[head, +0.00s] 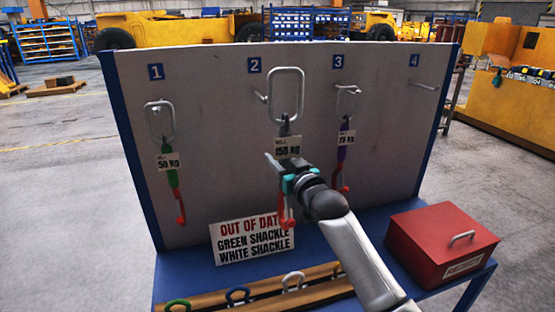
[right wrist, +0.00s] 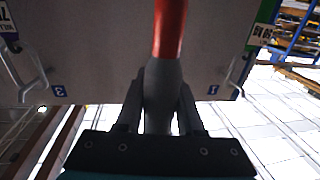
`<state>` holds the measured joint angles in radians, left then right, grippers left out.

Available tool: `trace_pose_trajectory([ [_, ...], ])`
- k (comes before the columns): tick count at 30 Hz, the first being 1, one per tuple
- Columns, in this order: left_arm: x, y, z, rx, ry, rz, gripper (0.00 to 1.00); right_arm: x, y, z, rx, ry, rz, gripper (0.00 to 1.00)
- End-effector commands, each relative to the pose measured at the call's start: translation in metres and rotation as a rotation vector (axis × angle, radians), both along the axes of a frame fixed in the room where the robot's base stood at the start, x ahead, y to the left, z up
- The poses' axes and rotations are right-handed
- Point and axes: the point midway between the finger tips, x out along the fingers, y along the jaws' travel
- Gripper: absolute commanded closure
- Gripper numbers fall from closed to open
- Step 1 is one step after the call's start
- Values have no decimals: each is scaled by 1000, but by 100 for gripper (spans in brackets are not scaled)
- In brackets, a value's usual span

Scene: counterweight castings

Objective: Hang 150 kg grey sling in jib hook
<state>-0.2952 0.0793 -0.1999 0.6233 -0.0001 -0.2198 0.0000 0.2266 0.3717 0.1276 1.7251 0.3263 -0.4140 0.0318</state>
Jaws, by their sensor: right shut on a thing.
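The 150 kg grey sling is in my right gripper (head: 290,178), which is shut on its grey strap (right wrist: 162,88). Its large metal ring (head: 273,90) stands upright above the gripper, in front of the board at peg 2. The ring's top is well above the peg (head: 260,97), so it does not rest on it. Its 150 kg tag (head: 288,147) hangs just above the jaws. Its red lower end (head: 286,212) hangs below them and shows at the top of the right wrist view (right wrist: 171,28). The jib hook and my left gripper are not in view.
A green 50 kg sling (head: 172,178) hangs at peg 1, a purple 75 kg sling (head: 342,154) at peg 3. Peg 4 (head: 425,86) is empty. Below are an out-of-date sign (head: 252,240), a rack of shackles (head: 205,308) and a red box (head: 440,240) on the blue bench.

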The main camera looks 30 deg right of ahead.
Motion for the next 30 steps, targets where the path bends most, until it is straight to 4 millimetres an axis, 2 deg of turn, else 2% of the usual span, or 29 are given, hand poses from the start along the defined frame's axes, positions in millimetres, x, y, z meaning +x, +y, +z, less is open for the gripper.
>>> trace_pose_trajectory([
  [30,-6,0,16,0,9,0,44,-51,12,7,-3,-10,0,100],
])
